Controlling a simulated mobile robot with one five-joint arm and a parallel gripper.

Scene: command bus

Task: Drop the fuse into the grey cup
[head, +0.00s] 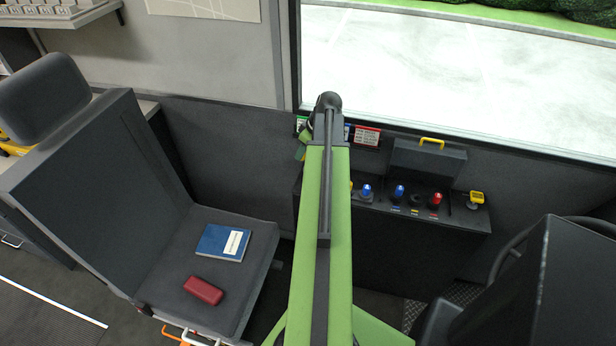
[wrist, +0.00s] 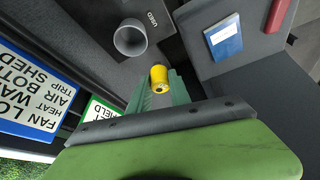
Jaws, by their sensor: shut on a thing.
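The yellow fuse (wrist: 159,74) shows in the wrist view between the green fingers of my gripper (wrist: 160,90), which is shut on it. The grey cup (wrist: 130,39) stands just beyond the fuse, up and to the left in the wrist view, its round mouth facing the camera. A label reading USED is beside the cup. The fuse is apart from the cup in the picture; its height over the cup is hard to tell. In the head view my gripper (head: 302,143) is mostly hidden behind my arm, and the cup is hidden there.
A dark shelf (head: 466,220) under the window holds blue knobs (head: 399,192), a red one (head: 436,199) and a yellow one (head: 477,197). A grey case (head: 428,160) stands behind them. The seat (head: 180,275) at left carries a blue book (head: 222,243) and a red case (head: 203,291).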

